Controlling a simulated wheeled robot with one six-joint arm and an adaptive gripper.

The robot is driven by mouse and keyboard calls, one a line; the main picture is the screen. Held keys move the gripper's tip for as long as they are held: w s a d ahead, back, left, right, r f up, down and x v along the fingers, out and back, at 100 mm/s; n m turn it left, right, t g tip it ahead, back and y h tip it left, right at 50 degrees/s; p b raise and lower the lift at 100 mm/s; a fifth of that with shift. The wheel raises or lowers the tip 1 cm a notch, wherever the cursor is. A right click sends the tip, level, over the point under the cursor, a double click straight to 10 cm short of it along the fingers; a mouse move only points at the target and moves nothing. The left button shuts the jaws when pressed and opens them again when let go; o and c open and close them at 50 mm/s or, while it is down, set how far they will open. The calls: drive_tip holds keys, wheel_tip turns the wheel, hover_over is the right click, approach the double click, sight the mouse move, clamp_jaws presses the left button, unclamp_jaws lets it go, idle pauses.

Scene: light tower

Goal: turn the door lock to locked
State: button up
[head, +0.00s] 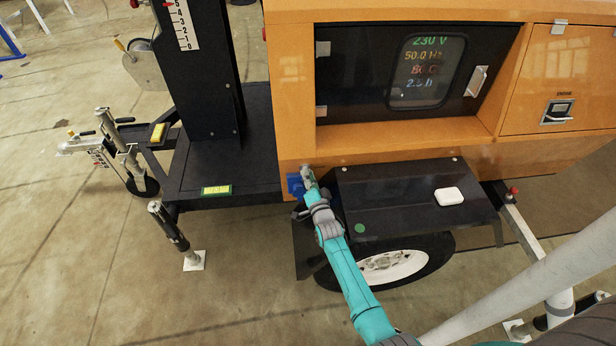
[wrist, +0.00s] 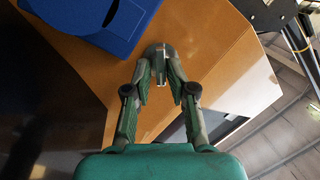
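My gripper (head: 309,179) is at the lower left corner of the orange cabinet, beside a blue box (head: 295,185). In the wrist view its two fingers (wrist: 160,78) come close together at a small rounded grey metal piece (wrist: 158,49). A bright narrow part shows between the fingertips; contact is unclear. I cannot tell if this piece is the door lock. The blue box (wrist: 112,22) is at the upper left there. In the head view the black door (head: 365,75) looks closed, with a light handle (head: 477,81) at its right. The orange door (head: 585,75) at right has a latch (head: 557,112).
A black fender (head: 400,205) with a white box (head: 449,196) on it stands just right of my gripper, above a wheel (head: 385,266). The black mast (head: 200,70) rises at left. Open floor (head: 70,250) lies at the lower left.

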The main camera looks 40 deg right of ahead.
drive_tip(key=shift+r, duration=0.1)
drive_tip(key=r+v, duration=0.1)
drive_tip(key=v, duration=1)
drive_tip(key=shift+s+f, duration=0.35)
drive_tip(key=shift+f, duration=0.1)
drive_tip(key=shift+a, duration=0.1)
